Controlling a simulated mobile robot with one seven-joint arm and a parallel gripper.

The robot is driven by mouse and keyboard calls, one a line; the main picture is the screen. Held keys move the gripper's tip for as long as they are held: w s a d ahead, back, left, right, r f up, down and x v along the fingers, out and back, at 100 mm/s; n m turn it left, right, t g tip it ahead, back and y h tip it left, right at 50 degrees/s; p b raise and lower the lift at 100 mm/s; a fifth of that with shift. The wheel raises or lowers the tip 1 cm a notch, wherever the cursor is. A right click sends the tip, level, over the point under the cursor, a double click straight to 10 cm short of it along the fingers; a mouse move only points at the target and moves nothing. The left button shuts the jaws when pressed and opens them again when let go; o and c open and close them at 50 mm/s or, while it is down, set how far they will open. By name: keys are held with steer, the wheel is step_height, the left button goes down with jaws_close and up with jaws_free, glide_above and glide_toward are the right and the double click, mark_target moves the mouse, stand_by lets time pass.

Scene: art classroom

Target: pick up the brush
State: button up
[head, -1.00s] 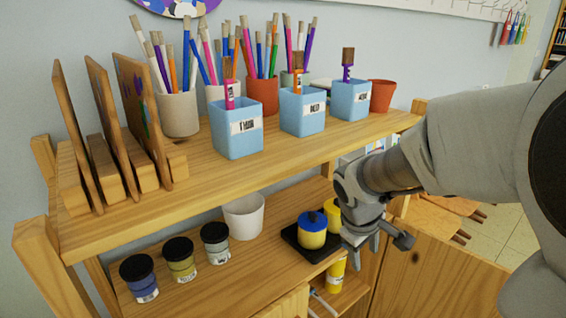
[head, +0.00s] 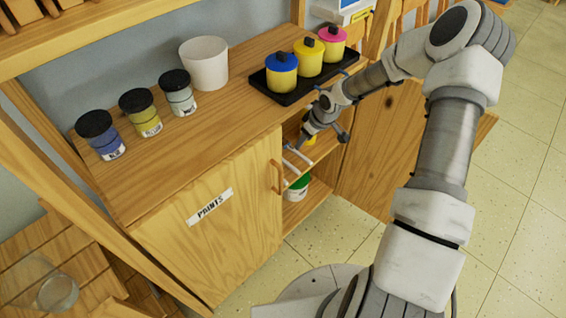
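My gripper (head: 326,136) is in front of the open right side of the paint cabinet, just below the edge of its top. Its two fingers are spread apart and point down, with nothing visible between them. No brush can be clearly made out now. Thin pale bars or sticks (head: 297,158) show in the cabinet opening, left of and below the gripper; I cannot tell what they are. The brush pots on the upper shelf are out of view.
A black tray (head: 262,82) holds blue-, yellow- and pink-lidded pots, close behind my gripper. A white cup (head: 204,64) and several dark-lidded jars stand left. The cabinet's right door (head: 375,150) is open; its left door (head: 215,225) is shut. Floor is clear at right.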

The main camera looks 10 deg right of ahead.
mark_target(286, 162)
steer(key=b+x, duration=0.2)
steer(key=x, duration=0.4)
steer(key=b+x, duration=0.2)
steer(key=x, duration=0.4)
steer(key=b+x, duration=0.2)
steer(key=x, duration=0.4)
steer(key=shift+w+a+f, duration=0.15)
steer(key=shift+w+a, duration=0.15)
steer(key=shift+w, duration=0.2)
jaws_close()
